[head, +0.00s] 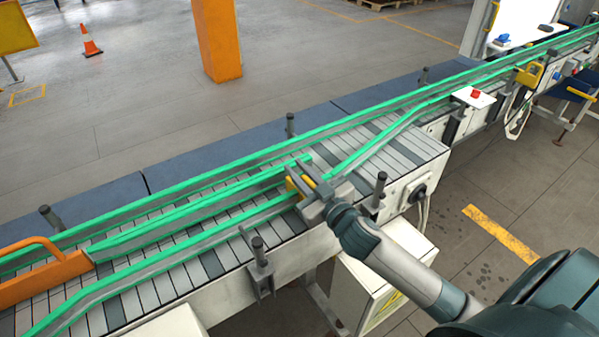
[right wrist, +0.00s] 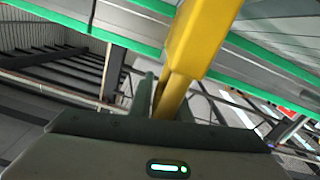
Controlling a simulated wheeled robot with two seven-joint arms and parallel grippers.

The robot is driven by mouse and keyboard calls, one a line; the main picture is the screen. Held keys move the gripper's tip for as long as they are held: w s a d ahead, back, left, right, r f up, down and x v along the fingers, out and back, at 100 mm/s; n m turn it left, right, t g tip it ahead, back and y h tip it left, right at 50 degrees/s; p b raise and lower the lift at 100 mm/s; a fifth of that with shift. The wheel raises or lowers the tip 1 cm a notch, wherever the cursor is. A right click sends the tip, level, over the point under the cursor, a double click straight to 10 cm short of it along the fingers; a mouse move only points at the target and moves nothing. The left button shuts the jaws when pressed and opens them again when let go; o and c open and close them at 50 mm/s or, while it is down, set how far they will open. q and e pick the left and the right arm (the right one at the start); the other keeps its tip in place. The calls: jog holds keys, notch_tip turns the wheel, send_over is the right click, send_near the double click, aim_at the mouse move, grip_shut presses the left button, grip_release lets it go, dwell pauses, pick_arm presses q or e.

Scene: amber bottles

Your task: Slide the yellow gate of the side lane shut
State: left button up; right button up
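The yellow gate (head: 294,186) shows as a small piece at the side lane's mouth, partly hidden by my right gripper. The right wrist view shows a yellow upright bar (right wrist: 196,38) of it, narrowing down between the fingers. My right gripper (head: 308,190) reaches over the belt from the lower right, its fingers around the yellow piece. In the wrist view the right gripper (right wrist: 165,100) looks closed on the narrow part, though the far finger is mostly hidden. Green-topped rails of the side lane (head: 225,229) run left of it. My left gripper is out of view.
The slatted conveyor (head: 397,150) crosses the view, with green-edged guide rails (head: 250,155) above it. Dark posts (head: 260,250) stand along its edges. An orange guide (head: 42,272) sits at the far left. Another yellow part (head: 529,74) stands farther up the line.

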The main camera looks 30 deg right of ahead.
jog(key=shift+o, duration=1.2)
jog(key=shift+w+d+r, duration=0.1)
jog(key=shift+w+r, duration=0.05)
jog(key=shift+w, duration=0.1)
jog(key=shift+f, duration=0.2)
jog(key=shift+s+f+b, duration=0.1)
jog(key=shift+s+b, duration=0.4)
jog(key=shift+s, duration=0.45)
jog(key=s+d+b, duration=0.1)
jog(key=s+b, duration=0.1)
jog(key=s, duration=1.3)
jog(key=shift+s+b, duration=0.2)
jog(key=shift+b, duration=0.2)
jog(key=shift+d, duration=0.1)
